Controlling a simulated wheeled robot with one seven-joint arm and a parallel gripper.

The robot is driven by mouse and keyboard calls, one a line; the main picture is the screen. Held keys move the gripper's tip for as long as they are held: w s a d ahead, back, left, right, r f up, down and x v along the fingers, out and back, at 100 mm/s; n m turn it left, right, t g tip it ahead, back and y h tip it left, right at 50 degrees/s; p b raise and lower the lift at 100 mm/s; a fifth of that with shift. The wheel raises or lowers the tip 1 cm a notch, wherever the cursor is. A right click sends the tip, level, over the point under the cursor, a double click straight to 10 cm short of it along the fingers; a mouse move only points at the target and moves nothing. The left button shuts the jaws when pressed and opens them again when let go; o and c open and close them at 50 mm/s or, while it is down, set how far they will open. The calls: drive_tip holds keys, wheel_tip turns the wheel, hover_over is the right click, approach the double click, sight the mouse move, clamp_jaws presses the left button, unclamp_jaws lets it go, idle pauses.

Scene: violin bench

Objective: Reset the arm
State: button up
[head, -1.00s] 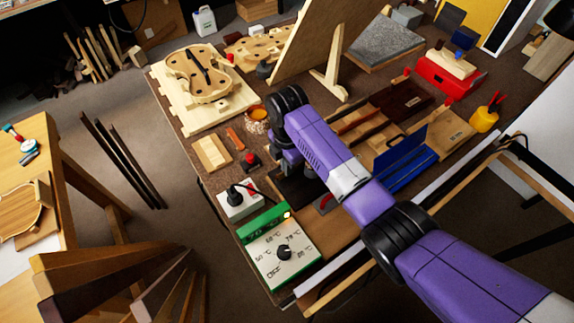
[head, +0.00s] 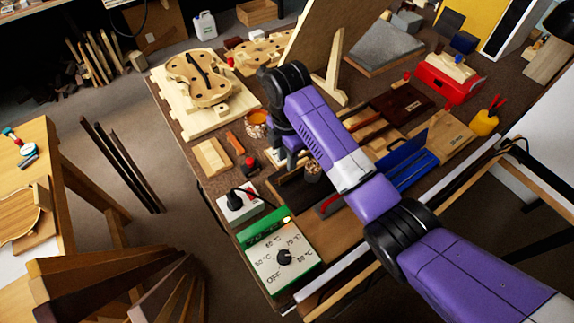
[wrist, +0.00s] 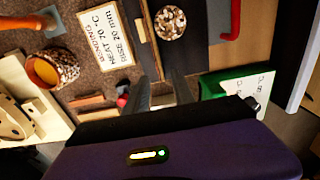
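My arm reaches over the bench from the lower right in the head view. My gripper (head: 290,158) hangs below the black wrist joint, partly hidden by my purple arm. In the wrist view the two dark fingers of my gripper (wrist: 161,90) stand apart with nothing seen held between them. The green and white temperature control box (head: 262,274) with a black knob (head: 284,257) stands at the bench's near corner. A small lamp on it glows yellowish. Part of the box shows in the wrist view (wrist: 236,88), right of the fingers.
A round pot of pellets (wrist: 170,22) and a lettered card (wrist: 105,35) lie beyond the fingers. A speckled orange pot (head: 257,122), a violin body on its mould (head: 198,80), a blue tool (head: 405,165) and a red box (head: 448,80) stand around the arm.

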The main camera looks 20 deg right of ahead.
drive_tip(key=shift+r, duration=0.65)
